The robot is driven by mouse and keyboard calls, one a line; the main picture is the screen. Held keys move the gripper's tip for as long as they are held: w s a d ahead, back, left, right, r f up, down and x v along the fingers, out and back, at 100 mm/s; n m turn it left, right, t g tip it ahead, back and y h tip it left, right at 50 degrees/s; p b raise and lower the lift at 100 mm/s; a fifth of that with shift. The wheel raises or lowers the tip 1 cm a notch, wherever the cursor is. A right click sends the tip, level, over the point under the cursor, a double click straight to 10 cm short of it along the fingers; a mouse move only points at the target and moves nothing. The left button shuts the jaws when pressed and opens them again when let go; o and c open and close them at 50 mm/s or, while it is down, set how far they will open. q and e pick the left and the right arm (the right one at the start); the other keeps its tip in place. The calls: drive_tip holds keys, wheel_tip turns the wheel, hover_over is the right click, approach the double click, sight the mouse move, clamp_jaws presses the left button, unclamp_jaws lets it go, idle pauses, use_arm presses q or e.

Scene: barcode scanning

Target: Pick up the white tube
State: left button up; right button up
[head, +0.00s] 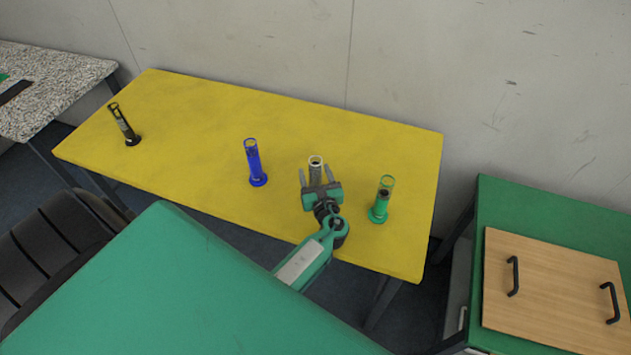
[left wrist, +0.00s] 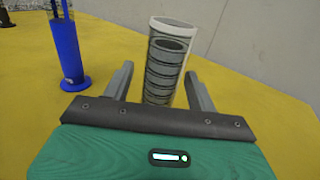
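The white tube (head: 316,162) stands upright on the yellow table, with a pale rim and a grey ribbed part showing. It also shows in the left wrist view (left wrist: 174,37), straight ahead of the gripper. My left gripper (head: 317,176) is open, with one finger on each side of the tube in the picture. In the left wrist view (left wrist: 160,88) gaps show between the fingers and the tube. The tube's base is hidden behind the gripper. My right gripper is not in view.
A green tube (head: 380,204) stands close to the right of my left gripper. A blue tube (head: 254,163) stands to its left, and a black tube (head: 124,125) at the far left of the yellow table (head: 200,105). A grey wall (head: 420,60) rises behind.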

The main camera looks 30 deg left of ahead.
use_arm(q)
drive_tip(key=c, duration=1.1)
clamp_jaws()
